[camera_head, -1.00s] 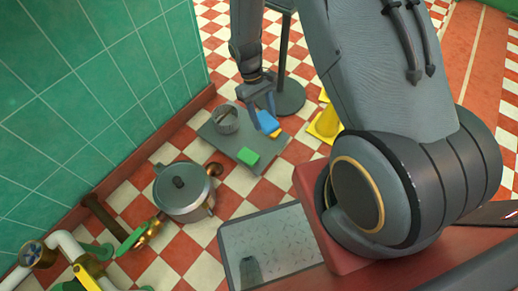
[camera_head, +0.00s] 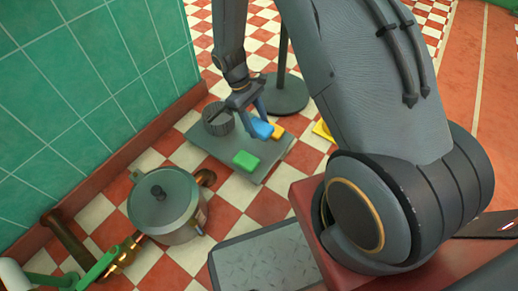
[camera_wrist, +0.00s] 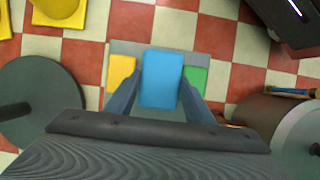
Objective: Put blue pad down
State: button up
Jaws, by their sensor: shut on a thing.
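The blue pad (camera_head: 261,128) is held between the fingers of my gripper (camera_head: 253,108), over the grey board near the wall. In the wrist view the blue pad (camera_wrist: 162,78) fills the gap between the two fingers (camera_wrist: 162,92). I cannot tell whether its underside touches the board. The grey board (camera_head: 215,151) lies on the checkered floor. A green pad (camera_head: 246,160) lies on it in front of the blue pad, and a yellow pad (camera_head: 278,132) lies to the right. In the wrist view, yellow (camera_wrist: 120,72) is left and green (camera_wrist: 195,76) right.
A lidded grey pot (camera_head: 163,203) stands on the floor nearer. A round-based stand (camera_head: 287,95) is behind the board. Green tiled wall (camera_head: 90,90) bounds the left.

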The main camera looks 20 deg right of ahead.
aim_at(260, 148)
notch_tip(260, 148, down, 10)
jog(key=b, duration=0.5)
jog(key=shift+f, duration=0.3)
jog(key=o, duration=1.1)
jog(key=shift+f, duration=0.1)
